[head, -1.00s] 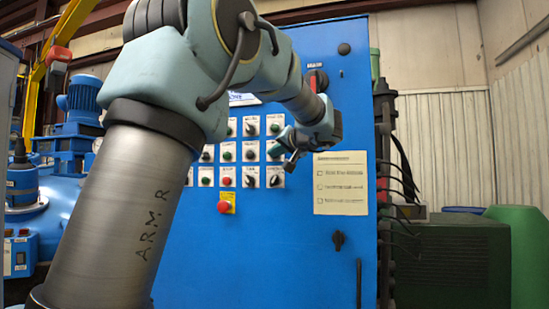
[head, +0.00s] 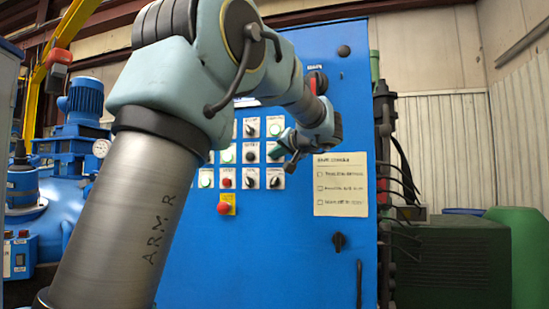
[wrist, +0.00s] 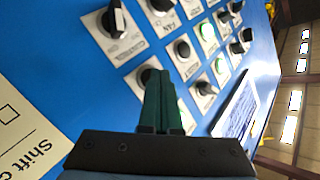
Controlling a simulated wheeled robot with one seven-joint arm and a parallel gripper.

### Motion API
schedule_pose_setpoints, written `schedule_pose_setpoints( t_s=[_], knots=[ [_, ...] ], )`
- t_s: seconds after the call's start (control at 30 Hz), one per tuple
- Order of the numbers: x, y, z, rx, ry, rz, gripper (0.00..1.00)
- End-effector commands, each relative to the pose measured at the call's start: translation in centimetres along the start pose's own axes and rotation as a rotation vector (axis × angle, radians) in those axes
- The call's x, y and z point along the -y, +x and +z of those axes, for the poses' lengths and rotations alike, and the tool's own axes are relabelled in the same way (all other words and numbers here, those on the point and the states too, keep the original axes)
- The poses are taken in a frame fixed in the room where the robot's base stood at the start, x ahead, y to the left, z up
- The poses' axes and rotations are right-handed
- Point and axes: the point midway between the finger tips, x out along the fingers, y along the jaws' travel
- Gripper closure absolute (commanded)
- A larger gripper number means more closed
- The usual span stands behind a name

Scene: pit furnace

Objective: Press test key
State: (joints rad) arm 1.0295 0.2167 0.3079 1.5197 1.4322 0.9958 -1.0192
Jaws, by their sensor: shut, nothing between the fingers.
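A blue control cabinet (head: 300,240) carries rows of white-plated buttons and knobs (head: 250,153). The small labels are too unclear for me to tell which control is the test key. My gripper (head: 290,165) is in front of the right end of the lower rows. In the wrist view my gripper (wrist: 158,75) is shut and empty, its dark green fingers pointing at the panel. Behind the fingertips a plate with a dark round control (wrist: 148,74) is partly hidden. I cannot tell whether the fingers touch it. A black control (wrist: 182,49) sits just beyond the tips.
A red mushroom button (head: 224,208) on a yellow plate is below the rows. A paper checklist (head: 340,184) is right of my gripper. A black rotary handle (head: 338,240) sits lower. Cables and a pipe (head: 385,150) run along the cabinet's right edge.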

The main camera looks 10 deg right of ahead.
Motion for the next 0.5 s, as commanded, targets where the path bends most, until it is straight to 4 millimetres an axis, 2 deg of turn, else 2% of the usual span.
schedule_pose_setpoints(
  t_s=[0.5],
  knots=[
    [0.07, -0.23, 0.25, -0.002, -0.001, 0.001, 1.00]
  ],
)
